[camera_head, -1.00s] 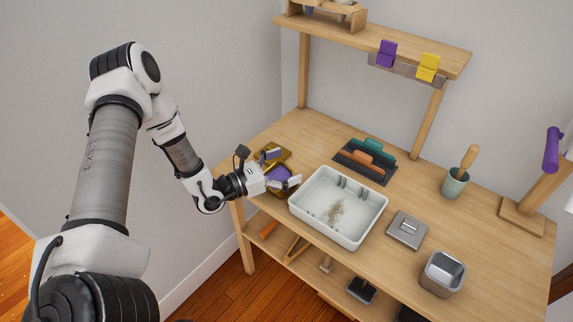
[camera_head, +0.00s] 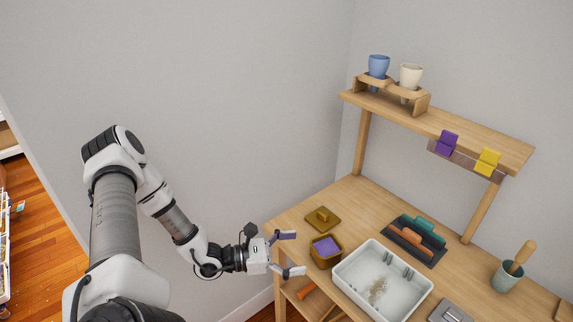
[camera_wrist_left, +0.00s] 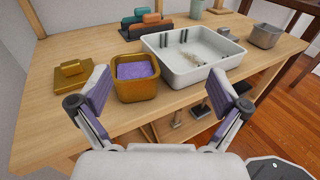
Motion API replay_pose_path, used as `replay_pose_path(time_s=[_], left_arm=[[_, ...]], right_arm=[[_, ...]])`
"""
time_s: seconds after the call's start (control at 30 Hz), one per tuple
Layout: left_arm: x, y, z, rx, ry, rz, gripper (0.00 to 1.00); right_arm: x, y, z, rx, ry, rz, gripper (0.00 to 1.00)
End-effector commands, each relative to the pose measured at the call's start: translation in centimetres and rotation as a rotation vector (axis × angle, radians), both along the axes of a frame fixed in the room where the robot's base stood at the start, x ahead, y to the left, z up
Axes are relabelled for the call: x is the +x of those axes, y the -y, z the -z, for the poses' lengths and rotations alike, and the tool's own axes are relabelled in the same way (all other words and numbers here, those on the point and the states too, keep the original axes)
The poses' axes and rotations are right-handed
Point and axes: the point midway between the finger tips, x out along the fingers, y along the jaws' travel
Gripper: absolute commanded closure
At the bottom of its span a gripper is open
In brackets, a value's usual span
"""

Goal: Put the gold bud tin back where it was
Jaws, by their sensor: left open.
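The gold bud tin (camera_head: 325,252) is a square, open-topped gold container filled with purple material. It stands on the wooden table near its left front edge, left of the white tray. It also shows in the left wrist view (camera_wrist_left: 137,78). A gold lid with a raised handle (camera_head: 322,217) lies on the table behind the tin, and at the left in the wrist view (camera_wrist_left: 73,76). My left gripper (camera_head: 290,253) is open and empty, left of the tin and apart from it. In the wrist view its fingers (camera_wrist_left: 164,98) spread wide in front of the tin. My right gripper is out of view.
The white tray (camera_head: 350,285) with some debris stands right of the tin. A rack with teal and orange tools (camera_head: 415,240) is behind it. A green cup (camera_head: 506,278) holds a wooden handle. An upper shelf (camera_head: 480,141) carries a blue cup (camera_head: 378,66) and a cream cup (camera_head: 411,74).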

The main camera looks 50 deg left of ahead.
Motion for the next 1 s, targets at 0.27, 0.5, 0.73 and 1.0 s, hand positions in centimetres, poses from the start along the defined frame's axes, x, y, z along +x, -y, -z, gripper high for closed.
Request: replay_pose_path(time_s=[0.27, 0.5, 0.73, 1.0], left_arm=[[-17.2, 12.6, 10.7, 0.694, -0.340, 1.175, 0.01], [-19.3, 8.5, 15.7, 1.617, 0.115, 1.878, 0.01], [-16.9, 11.7, 15.9, 1.826, 0.508, 1.905, 0.01], [-16.8, 11.7, 15.9, 1.827, 0.505, 1.903, 0.01]], right_arm=[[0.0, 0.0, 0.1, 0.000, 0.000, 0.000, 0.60], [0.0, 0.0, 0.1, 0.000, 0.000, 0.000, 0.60], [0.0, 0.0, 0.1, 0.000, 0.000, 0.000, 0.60], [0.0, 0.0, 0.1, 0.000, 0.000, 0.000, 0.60]])
